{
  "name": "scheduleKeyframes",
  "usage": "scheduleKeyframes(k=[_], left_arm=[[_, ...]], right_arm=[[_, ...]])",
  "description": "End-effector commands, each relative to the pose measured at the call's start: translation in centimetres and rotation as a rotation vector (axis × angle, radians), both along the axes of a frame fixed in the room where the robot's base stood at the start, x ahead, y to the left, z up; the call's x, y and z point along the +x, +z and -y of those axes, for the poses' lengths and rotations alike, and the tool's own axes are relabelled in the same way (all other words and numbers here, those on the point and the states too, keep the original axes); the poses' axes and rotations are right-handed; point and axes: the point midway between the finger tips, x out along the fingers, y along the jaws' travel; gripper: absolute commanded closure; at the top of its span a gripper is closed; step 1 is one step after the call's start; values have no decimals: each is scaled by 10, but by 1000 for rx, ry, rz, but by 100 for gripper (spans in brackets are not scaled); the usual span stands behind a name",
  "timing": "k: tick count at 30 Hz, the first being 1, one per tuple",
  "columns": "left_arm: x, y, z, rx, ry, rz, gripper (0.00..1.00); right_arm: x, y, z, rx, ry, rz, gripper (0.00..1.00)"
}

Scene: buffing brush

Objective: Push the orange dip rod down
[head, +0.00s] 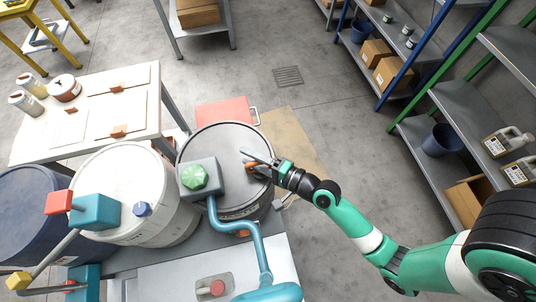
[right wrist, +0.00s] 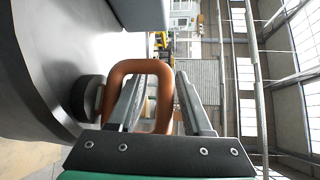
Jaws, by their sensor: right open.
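The orange dip rod (head: 251,167) shows as a small orange piece on the lid of the dark grey drum (head: 228,140). In the right wrist view its orange loop handle (right wrist: 140,66) stands out beside a dark round knob. My right gripper (head: 256,160) is over the drum lid at the rod. In the right wrist view my right gripper (right wrist: 158,100) is open, with one side of the loop between its fingers and the left finger crossing the loop. I cannot tell whether the fingers touch it. My left gripper is not in view.
A grey box with a green knob (head: 195,177) and a blue pipe (head: 240,228) are close to the left of the gripper. A white drum (head: 132,190) stands further left. Shelves (head: 430,150) line the right side.

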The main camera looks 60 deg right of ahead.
Motion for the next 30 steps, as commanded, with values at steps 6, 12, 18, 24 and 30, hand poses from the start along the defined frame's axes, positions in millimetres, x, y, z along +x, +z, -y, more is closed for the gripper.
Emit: scheduleKeyframes(k=[6, 12, 18, 24, 30], left_arm=[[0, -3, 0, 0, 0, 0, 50], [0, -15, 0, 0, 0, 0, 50], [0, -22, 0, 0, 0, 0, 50], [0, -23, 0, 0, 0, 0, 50], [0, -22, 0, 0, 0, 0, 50]], right_arm=[[-27, 2, 2, 0, -4, -3, 50], [-77, 5, 6, 2, -10, -5, 50], [-107, 11, 7, 3, -7, -7, 50], [-115, 15, 5, 1, -1, -3, 50], [-115, 15, 5, 0, 0, -3, 50]])
